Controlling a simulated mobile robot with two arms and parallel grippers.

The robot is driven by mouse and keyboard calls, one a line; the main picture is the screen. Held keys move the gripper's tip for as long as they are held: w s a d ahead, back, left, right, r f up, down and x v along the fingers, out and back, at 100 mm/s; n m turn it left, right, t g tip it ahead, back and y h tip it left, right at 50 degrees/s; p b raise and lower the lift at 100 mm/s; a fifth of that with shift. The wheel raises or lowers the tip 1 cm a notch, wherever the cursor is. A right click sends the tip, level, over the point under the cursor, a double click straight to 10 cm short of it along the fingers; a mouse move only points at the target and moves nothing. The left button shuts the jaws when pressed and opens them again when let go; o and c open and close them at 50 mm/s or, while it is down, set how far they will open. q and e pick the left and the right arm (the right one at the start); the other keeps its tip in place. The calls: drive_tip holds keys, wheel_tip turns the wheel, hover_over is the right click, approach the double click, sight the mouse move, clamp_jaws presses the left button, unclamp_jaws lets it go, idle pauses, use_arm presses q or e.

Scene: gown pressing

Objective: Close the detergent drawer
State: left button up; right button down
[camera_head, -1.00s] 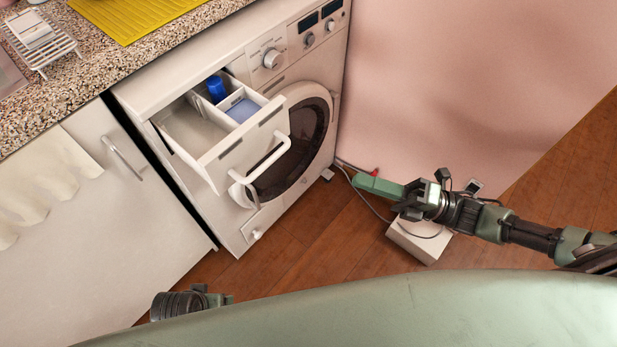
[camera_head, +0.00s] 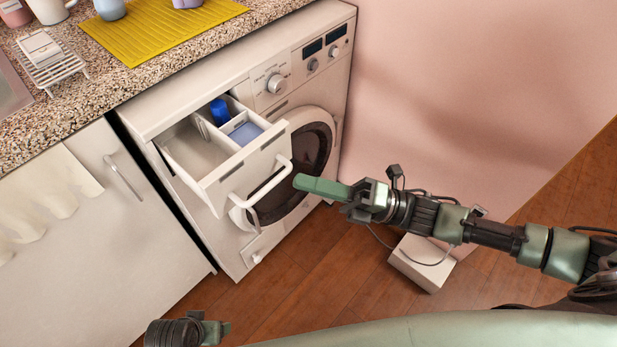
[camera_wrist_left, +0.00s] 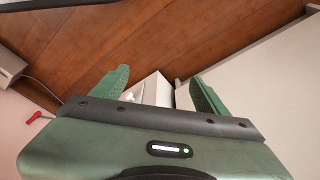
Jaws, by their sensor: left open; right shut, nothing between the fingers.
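The detergent drawer (camera_head: 236,178) is pulled out from the upper left of the white washing machine (camera_head: 302,88). Its open top shows compartments, with a blue cap (camera_head: 219,111) and a light blue section inside. A white bar handle (camera_head: 266,184) is on its front. My right gripper (camera_head: 300,182) has its green fingers shut and empty, pointing left, close to the right end of the handle in the picture; I cannot tell whether they touch. My left gripper shows at the bottom left of the head view (camera_head: 222,330), low and away from the drawer. The left wrist view shows its fingers (camera_wrist_left: 160,88) apart and empty.
A granite counter (camera_head: 110,105) with a yellow mat (camera_head: 150,32) and a wire rack (camera_head: 50,62) is at the upper left. A white cabinet (camera_head: 95,225) stands left of the machine. A white box (camera_head: 422,264) is on the wooden floor below my right arm. A pink wall is at the right.

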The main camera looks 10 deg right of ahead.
drive_tip(key=shift+w+a+r, duration=0.1)
drive_tip(key=shift+w+a, duration=0.05)
drive_tip(key=shift+w, duration=0.1)
drive_tip(key=shift+w, duration=0.1)
drive_tip(key=b, duration=0.3)
approach(231, 134)
drive_tip(key=s, duration=0.1)
drive_tip(key=s+a+r, duration=0.1)
drive_tip(key=s, duration=0.1)
drive_tip(key=shift+a+r, duration=0.2)
drive_tip(key=shift+a, duration=0.05)
drive_tip(key=w+a+b, duration=0.1)
drive_tip(key=w, duration=0.1)
drive_tip(key=w+a, duration=0.2)
drive_tip(key=shift+w+a+b, duration=0.15)
drive_tip(key=shift+w+b, duration=0.1)
drive_tip(key=shift+b, duration=0.15)
use_arm(q)
drive_tip(key=w+v, duration=0.1)
drive_tip(key=v, duration=1)
drive_tip(key=shift+w+r+t, duration=0.25)
drive_tip(key=shift+r+t, duration=0.15)
drive_tip(key=shift+r, duration=0.1)
use_arm(e)
drive_tip(key=shift+s+r, duration=0.1)
use_arm(q)
drive_tip(key=shift+a+r, duration=0.1)
